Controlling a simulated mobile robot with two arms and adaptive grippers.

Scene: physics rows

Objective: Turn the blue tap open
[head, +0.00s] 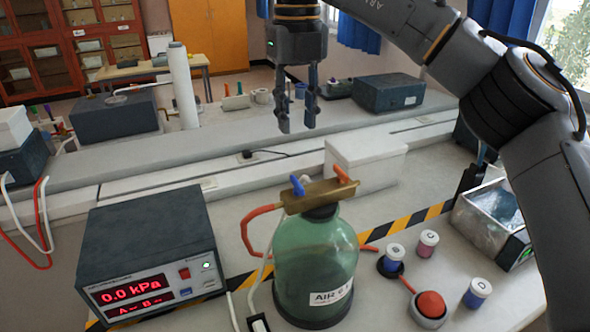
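The blue tap (298,186) is a small lever at the left end of a brass bar (318,196) on top of a green glass bottle (315,262). The lever slants across the bar; whether it is open or closed I cannot tell. An orange-red tap (341,173) sits at the bar's right end. My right gripper (298,128) hangs above and behind the bar in the picture, pointing down, its two dark fingers apart with nothing between them. It does not touch the tap. My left gripper is not in view.
A pressure meter (150,245) reading 0.0 kPa stands left of the bottle. Red tubing (247,228) loops beside the bottle. A white box (365,160) stands behind.

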